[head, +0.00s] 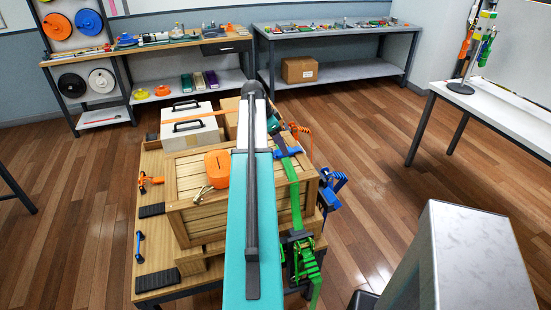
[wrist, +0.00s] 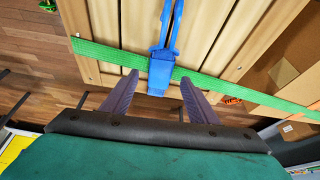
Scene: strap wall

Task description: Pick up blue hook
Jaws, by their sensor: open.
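A blue hook (wrist: 161,60) lies on the wooden crate in the wrist view, across a green strap (wrist: 110,52). Its block-like end is nearest me and its long narrow part runs up and out of the picture. My gripper (wrist: 159,77) is open, with one dark finger on each side of the block end and a gap visible on both sides. In the head view a blue piece (head: 288,153), which looks like this hook, shows at the strap on the crate top, beside my arm. My fingers are not clear there.
The slatted crate (head: 190,217) stands on a wooden table. An orange item (head: 217,168) and a white case (head: 190,130) are on the left. More blue hardware (head: 331,190) and a green ratchet (head: 300,258) hang at the crate's right side.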

